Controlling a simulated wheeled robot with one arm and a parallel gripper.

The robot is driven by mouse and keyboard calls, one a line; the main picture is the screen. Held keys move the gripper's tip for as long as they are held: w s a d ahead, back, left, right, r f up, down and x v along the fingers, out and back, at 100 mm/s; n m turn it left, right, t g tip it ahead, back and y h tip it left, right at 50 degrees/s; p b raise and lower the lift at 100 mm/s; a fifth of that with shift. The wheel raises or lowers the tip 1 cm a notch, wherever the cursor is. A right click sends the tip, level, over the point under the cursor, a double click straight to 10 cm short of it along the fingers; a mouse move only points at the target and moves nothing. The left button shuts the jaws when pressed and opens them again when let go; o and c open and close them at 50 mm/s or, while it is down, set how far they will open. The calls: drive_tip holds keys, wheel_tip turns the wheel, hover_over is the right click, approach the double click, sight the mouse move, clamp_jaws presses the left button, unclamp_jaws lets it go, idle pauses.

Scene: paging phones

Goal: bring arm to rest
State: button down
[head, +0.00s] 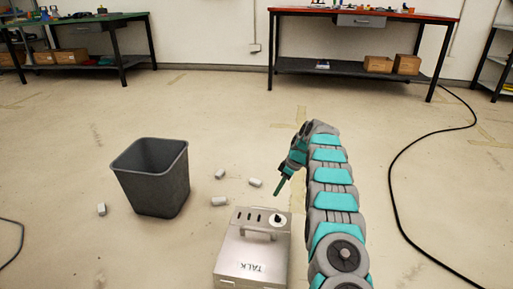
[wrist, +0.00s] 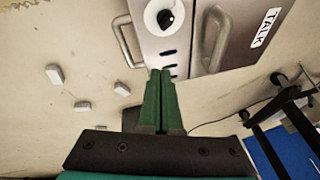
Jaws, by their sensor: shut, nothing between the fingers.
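My gripper (wrist: 161,75) is shut and empty in the wrist view, its two green fingers pressed together. In the head view my gripper (head: 280,187) hangs at the end of my teal and grey arm, above the floor and just behind the metal box. The box (head: 243,265) is silver, with a handle on top, a TALK label and a black knob on a white disc. It also shows in the wrist view (wrist: 235,60), beyond the fingertips, with the knob (wrist: 166,18) at upper centre. I cannot tell the exact gap between fingertips and box.
A grey bin (head: 152,180) stands left of the box. Several small white blocks (head: 219,201) lie on the floor around the bin. A black cable (head: 408,150) runs along the right. A red-topped bench (head: 365,15) and a green-topped bench (head: 100,18) stand at the back. Open floor lies between.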

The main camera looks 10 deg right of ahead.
drive_tip(key=s+a+r+m+g+h, duration=0.1)
drive_tip(key=s+a+r+m, duration=0.2)
drive_tip(key=s+r, duration=0.75)
drive_tip(key=s+a+r+m+h, duration=0.15)
drive_tip(key=s+a+r, duration=0.25)
drive_tip(key=s+r, duration=0.6)
drive_tip(key=s+d+f+m+h, duration=0.2)
drive_tip(key=s+m, duration=0.5)
drive_tip(key=s, duration=3.1)
wheel_tip(320, 180, up, 13)
drive_tip(key=p, duration=1.2)
drive_tip(key=shift+g+p, duration=0.35)
drive_tip(key=shift+g, duration=0.05)
drive_tip(key=shift+w+f, duration=0.1)
